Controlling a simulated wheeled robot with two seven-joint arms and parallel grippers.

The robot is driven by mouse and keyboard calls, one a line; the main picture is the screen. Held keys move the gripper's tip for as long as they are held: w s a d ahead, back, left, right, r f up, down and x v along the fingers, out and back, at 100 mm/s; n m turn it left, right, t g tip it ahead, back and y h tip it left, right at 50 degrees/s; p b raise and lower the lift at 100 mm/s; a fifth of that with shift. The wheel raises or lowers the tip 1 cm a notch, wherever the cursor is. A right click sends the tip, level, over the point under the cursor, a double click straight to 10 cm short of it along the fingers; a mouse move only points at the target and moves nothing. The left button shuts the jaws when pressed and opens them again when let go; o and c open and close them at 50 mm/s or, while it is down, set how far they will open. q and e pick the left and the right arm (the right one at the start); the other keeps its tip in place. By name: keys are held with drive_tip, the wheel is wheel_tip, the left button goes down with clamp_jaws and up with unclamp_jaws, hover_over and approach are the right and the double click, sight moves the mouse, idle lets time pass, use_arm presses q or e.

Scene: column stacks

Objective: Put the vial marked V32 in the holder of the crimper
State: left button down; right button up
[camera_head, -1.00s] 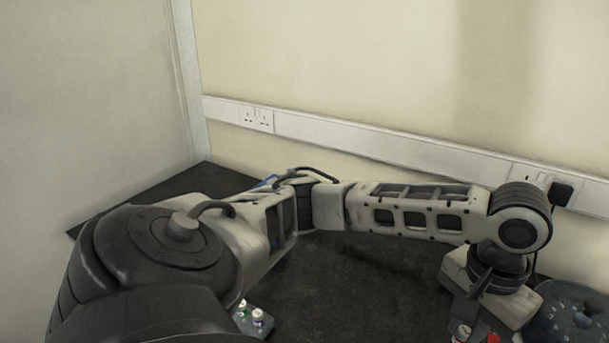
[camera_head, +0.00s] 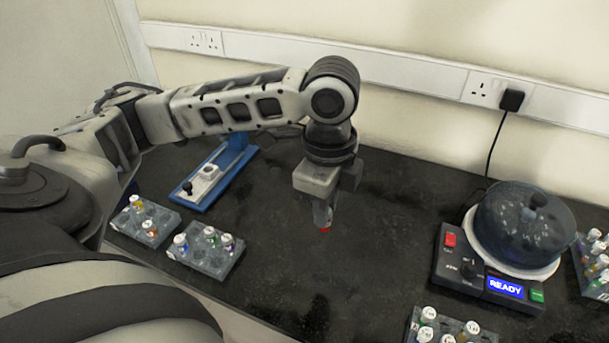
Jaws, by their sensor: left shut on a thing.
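My left gripper (camera_head: 324,212) is shut on a small vial and points down above the bench. Only a red bit of the vial (camera_head: 325,230) shows below the fingers, so its mark cannot be read. The crimper (camera_head: 215,170) seems to be the blue-based device at the back left, partly behind my left arm. It has a pale block with a small holder (camera_head: 209,171) and a black knob (camera_head: 187,187). The gripper is to the right of the crimper and apart from it. My right gripper is not in view.
Two grey racks with vials stand at the front left, one (camera_head: 146,223) beside the other (camera_head: 205,256). A centrifuge-like machine reading READY (camera_head: 505,287) stands at the right, with racks (camera_head: 413,326) near it. The middle of the bench (camera_head: 385,225) is clear.

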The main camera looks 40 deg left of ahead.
use_arm(q)
drive_tip(key=s+a+m, duration=0.3)
drive_tip(key=s+m, duration=0.1)
drive_tip(key=m, duration=1)
drive_tip(key=w+a+f, duration=0.1)
drive_tip(key=w+f, duration=0.2)
drive_tip(key=w, duration=0.1)
drive_tip(key=w+a+f, duration=0.1)
drive_tip(key=w+f, duration=0.1)
drive_tip(key=w, duration=0.2)
drive_tip(key=w+a+f, duration=0.1)
drive_tip(key=w+f, duration=0.2)
drive_tip(key=w, duration=0.1)
drive_tip(key=shift+w+a+f+b, duration=0.2)
drive_tip(key=shift+w+f+b, duration=0.1)
drive_tip(key=shift+w+b, duration=0.1)
drive_tip(key=shift+w+a+f, duration=0.1)
drive_tip(key=shift+w+f, duration=0.2)
drive_tip(key=shift+f, duration=1.6)
drive_tip(key=c, duration=1.3)
unclamp_jaws()
drive_tip(key=shift+f, duration=0.15)
